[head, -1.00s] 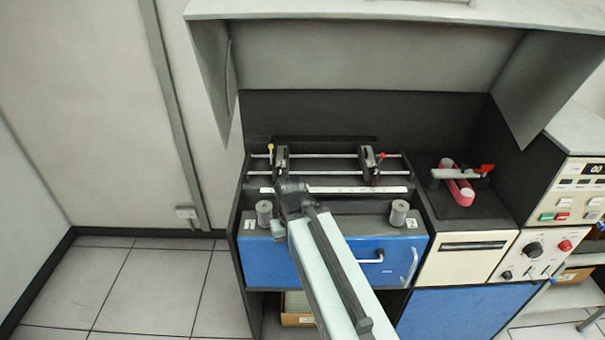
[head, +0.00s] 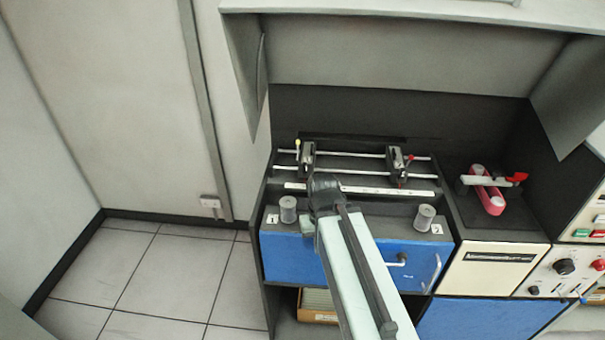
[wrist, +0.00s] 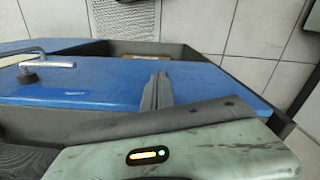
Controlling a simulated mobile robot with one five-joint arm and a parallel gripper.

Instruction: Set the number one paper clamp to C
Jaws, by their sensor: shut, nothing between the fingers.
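Two dark paper clamps ride on two metal rails at the back of the machine in the head view. Small white number plates sit by the two grey knobs, the left plate (head: 272,218) and the right plate (head: 437,228). My gripper (head: 322,186) is in front of the strip, apart from both clamps. In the wrist view its fingers (wrist: 157,92) are shut and empty.
Grey knobs stand left (head: 288,209) and right (head: 424,217) of my arm. A blue drawer front (head: 285,252) with a handle is below. A pink roll (head: 489,195) lies at right. A dark hood side panel (head: 247,75) hangs at left. The floor at left is clear.

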